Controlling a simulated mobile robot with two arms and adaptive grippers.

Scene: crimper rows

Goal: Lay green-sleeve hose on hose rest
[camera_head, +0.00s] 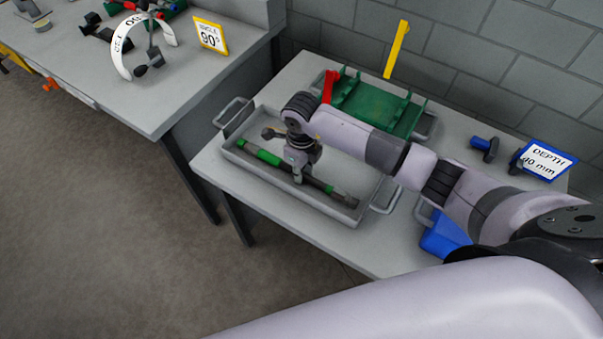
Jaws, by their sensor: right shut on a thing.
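The dark hose with a green sleeve (262,153) lies lengthwise in a grey metal tray (228,153) on the right-hand table. A smaller green mark shows near its right end. My right gripper (298,177) points down into the tray and is shut on the hose near its middle, where it hides part of it. The hose is at or just above the tray floor; I cannot tell which. A green rack (372,105) with raised ridges stands behind the tray and may be the hose rest. My right forearm hides part of its front. My left gripper is not in view.
A red upright (328,86) and a tall yellow bar (396,50) stand by the rack. A blue-framed depth sign (545,160), blue-handled pieces (484,148) and a blue object (444,236) lie to the right. A brick wall is behind. Another table holds an angle sign (210,36).

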